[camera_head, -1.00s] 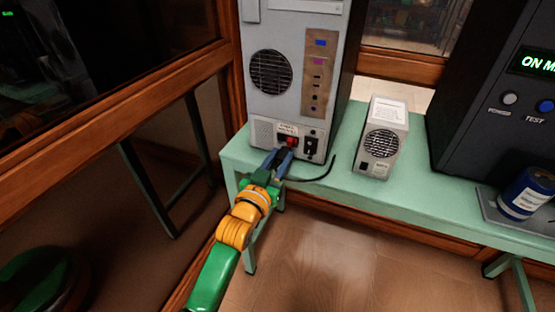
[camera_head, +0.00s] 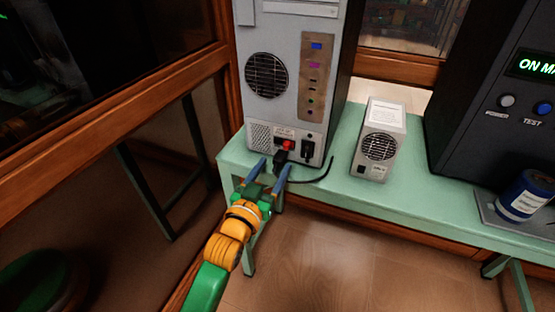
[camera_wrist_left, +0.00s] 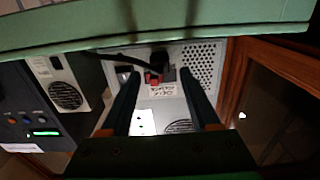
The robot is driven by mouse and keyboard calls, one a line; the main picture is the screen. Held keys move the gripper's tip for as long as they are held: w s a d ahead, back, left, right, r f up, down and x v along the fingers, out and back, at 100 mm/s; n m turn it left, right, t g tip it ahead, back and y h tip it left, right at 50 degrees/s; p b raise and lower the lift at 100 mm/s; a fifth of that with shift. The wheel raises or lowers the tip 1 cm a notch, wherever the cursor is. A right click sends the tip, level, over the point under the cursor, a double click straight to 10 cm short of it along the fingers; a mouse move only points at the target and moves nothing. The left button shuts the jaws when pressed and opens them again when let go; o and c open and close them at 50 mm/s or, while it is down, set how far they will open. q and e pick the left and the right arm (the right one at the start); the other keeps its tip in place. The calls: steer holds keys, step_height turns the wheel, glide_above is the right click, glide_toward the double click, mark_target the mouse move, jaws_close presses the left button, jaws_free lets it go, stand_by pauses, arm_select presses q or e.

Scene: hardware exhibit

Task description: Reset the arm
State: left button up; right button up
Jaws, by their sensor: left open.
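My left gripper (camera_head: 267,170) is in front of the lower back panel of the grey computer tower (camera_head: 289,90). Its two blue fingers are spread and hold nothing. A black plug (camera_head: 281,158) with a dark cable stands at the panel beside a red switch (camera_head: 288,144), between and beyond the fingertips. In the left wrist view the fingers (camera_wrist_left: 163,75) stand apart, with the plug (camera_wrist_left: 158,60) and red switch (camera_wrist_left: 153,77) seen between them. My right gripper does not show.
The tower stands on a green table (camera_head: 330,205). A small grey box with a fan grille (camera_head: 379,140), a dark machine with a green display (camera_head: 500,100) and a blue can (camera_head: 525,194) are to the right. A wood-framed glass panel (camera_head: 110,150) is close on the left.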

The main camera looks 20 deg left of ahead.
arm_select(q)
steer(key=s, duration=0.3)
steer(key=shift+s+a, duration=0.1)
steer(key=shift+s, duration=0.15)
steer(key=s+d+f+m+g+p, duration=0.1)
steer(key=s+f+g+p, duration=0.35)
steer(key=f, duration=0.75)
steer(key=s+d+f+g+p, duration=0.1)
steer(key=s+f+g+p, duration=0.3)
steer(key=f, duration=0.7)
steer(key=s+a+f+g+p, duration=0.1)
steer(key=s+f, duration=0.3)
steer(key=s, duration=0.5)
steer(key=s+a+f+g+p, duration=0.1)
steer(key=s+f+g, duration=0.2)
steer(key=s, duration=0.6)
steer(key=s+a+f+m+g, duration=0.1)
steer(key=s+f+g, duration=0.3)
steer(key=s, duration=0.5)
steer(key=shift+s+a+f+y+p, duration=0.3)
steer(key=shift+s+a+p, duration=0.1)
steer(key=shift+a, duration=0.05)
steer(key=shift+g, duration=0.25)
